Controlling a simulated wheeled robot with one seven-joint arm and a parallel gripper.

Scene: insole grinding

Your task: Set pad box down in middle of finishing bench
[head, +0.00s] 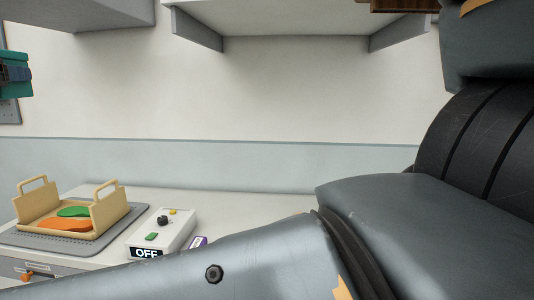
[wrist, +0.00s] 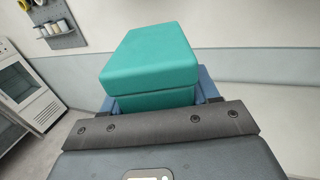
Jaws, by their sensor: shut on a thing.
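The pad box, a teal box with a lid seam (wrist: 150,62), is in the middle of the wrist view. My gripper (wrist: 156,98) is shut on it, with blue fingers at its left and right sides. The box looks held up off any surface; its underside is hidden.
On the worktop, a tan handled tray (head: 33,214) holds green and orange insoles (head: 68,224) on a grey mat. A control box (head: 163,232) reading OFF stands beside it. A shelf (head: 300,20) hangs above. A glass-door cabinet (wrist: 25,92) stands left in the wrist view.

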